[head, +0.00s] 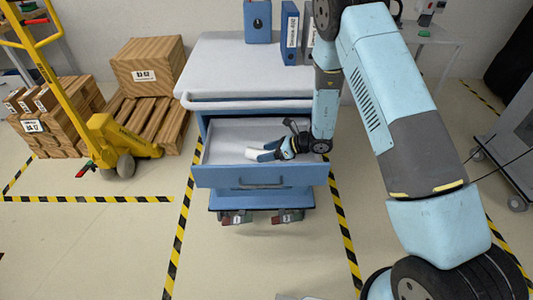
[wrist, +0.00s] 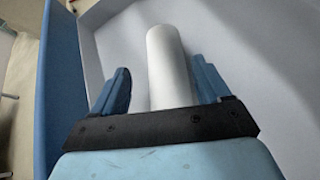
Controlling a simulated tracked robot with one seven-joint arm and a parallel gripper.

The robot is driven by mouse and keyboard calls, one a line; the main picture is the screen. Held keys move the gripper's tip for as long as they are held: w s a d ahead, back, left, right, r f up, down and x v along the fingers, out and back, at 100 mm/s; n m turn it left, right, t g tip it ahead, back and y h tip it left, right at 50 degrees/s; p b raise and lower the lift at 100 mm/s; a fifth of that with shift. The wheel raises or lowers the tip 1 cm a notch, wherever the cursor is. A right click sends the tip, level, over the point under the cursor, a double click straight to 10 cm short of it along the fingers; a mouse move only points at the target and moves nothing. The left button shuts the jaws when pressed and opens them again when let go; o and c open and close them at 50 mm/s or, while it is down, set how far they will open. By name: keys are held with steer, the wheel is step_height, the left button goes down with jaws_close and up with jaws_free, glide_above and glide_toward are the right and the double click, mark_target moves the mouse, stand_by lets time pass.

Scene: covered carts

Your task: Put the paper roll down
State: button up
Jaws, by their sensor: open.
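The white paper roll (wrist: 169,66) lies in the open top drawer (head: 225,140) of the blue cart. In the wrist view it sits between the two blue fingers of my gripper (wrist: 158,85), with a gap on each side. The fingers are open and do not press on it. In the head view my gripper (head: 268,152) is inside the drawer, and the roll's white end (head: 254,153) shows just left of the fingers. The rest of the roll is hidden behind the gripper there.
The drawer's front wall (head: 260,176) and side walls stand close around my gripper. The cart's grey covered top (head: 235,70) lies behind, with blue binders (head: 290,35) on it. A yellow pallet jack (head: 105,135) and wooden crates (head: 147,66) stand at left. The drawer's left part is bare.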

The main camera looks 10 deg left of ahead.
steer(key=v, duration=0.6)
steer(key=shift+d, duration=0.1)
steer(key=shift+r, duration=0.1)
steer(key=shift+s, duration=0.1)
stand_by(0.8)
steer(key=shift+c, duration=0.4)
